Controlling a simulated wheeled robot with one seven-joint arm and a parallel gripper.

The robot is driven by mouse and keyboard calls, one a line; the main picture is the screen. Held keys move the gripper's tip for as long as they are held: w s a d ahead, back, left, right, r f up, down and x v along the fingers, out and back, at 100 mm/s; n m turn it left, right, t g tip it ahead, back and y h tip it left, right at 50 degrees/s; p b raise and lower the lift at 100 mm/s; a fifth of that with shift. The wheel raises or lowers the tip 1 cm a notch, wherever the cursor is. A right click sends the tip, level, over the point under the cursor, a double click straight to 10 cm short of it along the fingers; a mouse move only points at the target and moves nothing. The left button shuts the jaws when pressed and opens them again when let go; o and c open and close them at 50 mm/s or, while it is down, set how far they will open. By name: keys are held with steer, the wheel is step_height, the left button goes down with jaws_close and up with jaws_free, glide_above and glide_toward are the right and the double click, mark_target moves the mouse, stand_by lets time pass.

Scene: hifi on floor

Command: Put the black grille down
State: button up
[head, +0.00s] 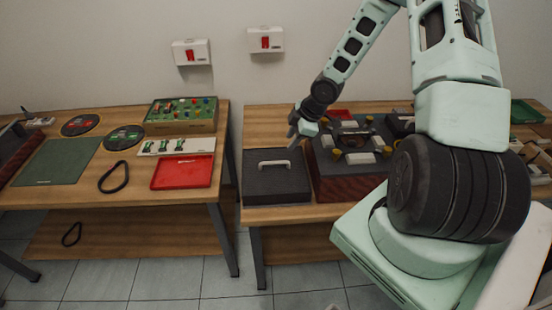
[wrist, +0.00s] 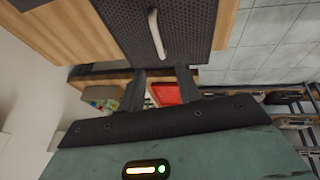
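The black grille (head: 276,186) is a dark perforated panel with a pale handle (head: 274,165). It lies flat at the left end of the right-hand table, beside a dark red-brown housing (head: 340,185). In the wrist view the grille (wrist: 192,38) fills the top, with its handle (wrist: 156,33) beyond my fingers. My gripper (head: 300,135) is above and behind the grille, near its right back corner, apart from the handle. In the wrist view my gripper (wrist: 160,78) has its two fingers apart with nothing between them.
The housing carries several yellow-topped and pale parts. Across a narrow gap, the left table holds a red tray (head: 182,172), a green mat (head: 58,162), a black loop (head: 113,178) and a green board box (head: 182,115). My arm hides part of the right table.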

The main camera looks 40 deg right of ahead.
steer(key=a+r+g+h, duration=0.1)
steer(key=a+r+g, duration=0.1)
steer(key=a+r, duration=0.7)
steer(key=s+a+r+m+g+h, duration=0.1)
steer(key=s+a+r, duration=0.4)
steer(key=a, duration=0.4)
steer(key=s+a+r+m, duration=0.2)
steer(key=s+a, duration=0.5)
steer(key=a, duration=0.1)
steer(key=s+a+r, duration=0.2)
steer(key=s+a, duration=0.1)
steer(key=s, duration=0.3)
steer(key=s+a+r+g, duration=0.1)
steer(key=s+a+r, duration=0.1)
steer(key=s, duration=0.5)
steer(key=shift+s+a+r+m, duration=0.15)
steer(key=shift+a+r+m, duration=0.1)
steer(key=shift+a+m, duration=0.25)
step_height(320, 180, down, 5)
steer(key=b, duration=0.5)
